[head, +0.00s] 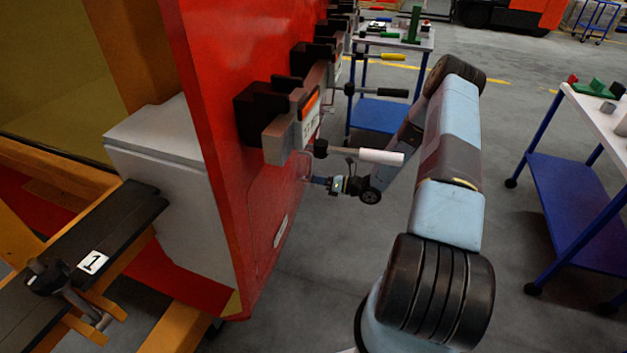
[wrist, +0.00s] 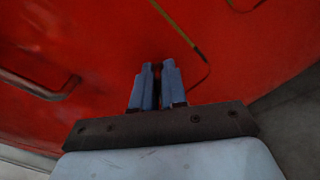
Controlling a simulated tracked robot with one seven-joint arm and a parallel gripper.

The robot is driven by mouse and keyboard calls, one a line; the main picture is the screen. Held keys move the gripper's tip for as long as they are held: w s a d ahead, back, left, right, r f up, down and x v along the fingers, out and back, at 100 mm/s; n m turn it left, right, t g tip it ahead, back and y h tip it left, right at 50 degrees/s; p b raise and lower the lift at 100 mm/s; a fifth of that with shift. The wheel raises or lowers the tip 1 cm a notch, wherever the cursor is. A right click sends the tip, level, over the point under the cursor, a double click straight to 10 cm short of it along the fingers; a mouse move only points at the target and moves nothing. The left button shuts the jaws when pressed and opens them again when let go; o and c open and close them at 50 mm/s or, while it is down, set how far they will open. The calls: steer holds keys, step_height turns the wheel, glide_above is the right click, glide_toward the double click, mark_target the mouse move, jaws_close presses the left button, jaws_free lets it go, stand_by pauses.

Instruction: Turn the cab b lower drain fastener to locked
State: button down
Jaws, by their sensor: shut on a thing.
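My gripper (head: 318,180) reaches the lower side of the red nosecone (head: 222,110) in the head view, and its fingertips are at the red surface. In the wrist view my gripper (wrist: 157,72) has its two blue fingers close together on a small dark part, the drain fastener (wrist: 157,77). The fingers hide most of the fastener, so I cannot tell its turn angle. In the head view the fastener is too small and covered to make out.
A dark handle (wrist: 38,84) stands out from the red panel at left in the wrist view. Couplers with levers (head: 380,157) jut out just above my gripper. Blue carts (head: 575,195) stand to the right. An orange frame (head: 75,183) is at left.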

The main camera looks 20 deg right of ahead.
steer(key=m, duration=0.6)
steer(key=shift+w+d+f, duration=0.25)
steer(key=shift+w+d, duration=0.1)
steer(key=shift+f+m, duration=0.15)
steer(key=shift+m, duration=1.1)
steer(key=shift+f+m, duration=0.15)
steer(key=shift+m, duration=1.1)
steer(key=shift+s+f, duration=0.1)
steer(key=c, duration=1.3)
jaws_free()
steer(key=shift+a, duration=0.1)
steer(key=shift+o, duration=0.2)
steer(key=v, duration=1.3)
steer(key=shift+s+d, duration=0.2)
steer(key=shift+d, duration=0.05)
